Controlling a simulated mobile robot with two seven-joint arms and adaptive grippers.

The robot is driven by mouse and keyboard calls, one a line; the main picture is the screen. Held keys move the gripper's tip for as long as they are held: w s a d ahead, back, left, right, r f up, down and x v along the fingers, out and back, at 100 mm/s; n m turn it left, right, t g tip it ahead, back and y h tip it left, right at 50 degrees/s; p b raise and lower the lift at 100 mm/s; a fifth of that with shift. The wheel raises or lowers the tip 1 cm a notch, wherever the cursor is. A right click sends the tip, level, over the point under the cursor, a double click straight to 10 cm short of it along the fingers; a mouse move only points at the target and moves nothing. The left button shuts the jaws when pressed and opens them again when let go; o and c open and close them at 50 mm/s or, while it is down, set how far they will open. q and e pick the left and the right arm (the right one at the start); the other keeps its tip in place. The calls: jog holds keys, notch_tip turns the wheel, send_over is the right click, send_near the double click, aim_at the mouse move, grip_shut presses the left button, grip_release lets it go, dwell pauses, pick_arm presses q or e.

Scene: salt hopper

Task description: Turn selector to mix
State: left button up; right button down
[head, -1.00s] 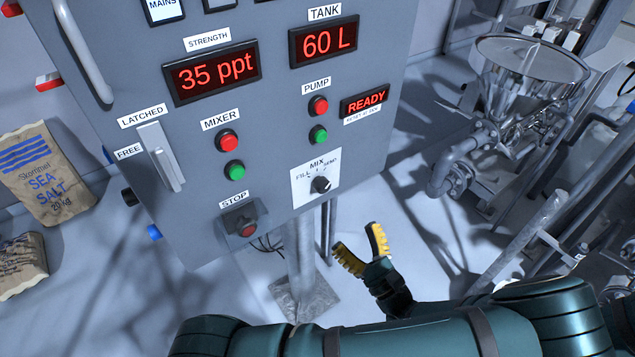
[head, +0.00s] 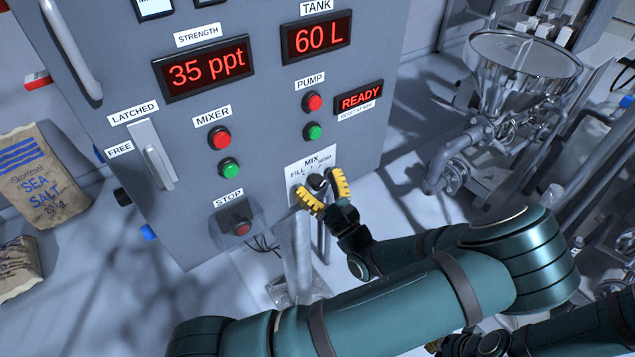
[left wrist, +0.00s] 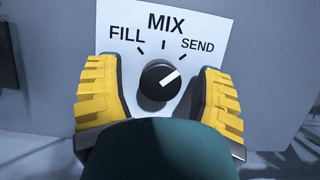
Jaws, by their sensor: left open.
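The selector, a round black knob (head: 317,182), sits on a white plate (left wrist: 206,22) marked FILL, MIX and SEND on the grey panel. In the left wrist view the knob (left wrist: 158,82) has a white pointer line aimed to the upper right, about towards the SEND mark. My left gripper (head: 322,192) is open in front of the plate. Its yellow fingers stand on either side of the knob, with visible gaps in the left wrist view. Part of my right gripper (head: 434,346) shows at the bottom edge of the head view; its fingers are mostly hidden.
The panel (head: 260,130) carries a green pump button (head: 313,131), a red pump button (head: 312,102) and a shrouded stop button (head: 240,227) near the selector. A READY display (head: 359,98) is lit. A steel hopper (head: 522,75) stands to the right.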

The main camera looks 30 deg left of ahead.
pick_arm(q)
grip_shut()
jog(key=shift+r+n+g, duration=0.1)
jog(key=shift+n+g, duration=0.3)
jog(key=shift+n, duration=0.1)
jog(key=n+g+p, duration=0.1)
jog(key=n, duration=0.1)
jog(key=n+g+y+p, duration=0.1)
jog(key=n, duration=0.2)
jog(key=shift+g, duration=0.3)
jog(key=n+g, duration=0.1)
jog(key=n, duration=0.2)
jog(key=shift+n+g+p, duration=0.3)
jog(key=shift+w+n+g+h, duration=0.1)
jog(key=shift+n+g+h, duration=0.2)
jog(key=shift+n+g, duration=0.8)
jog(key=shift+n+t, duration=0.3)
jog(key=shift+n, duration=0.1)
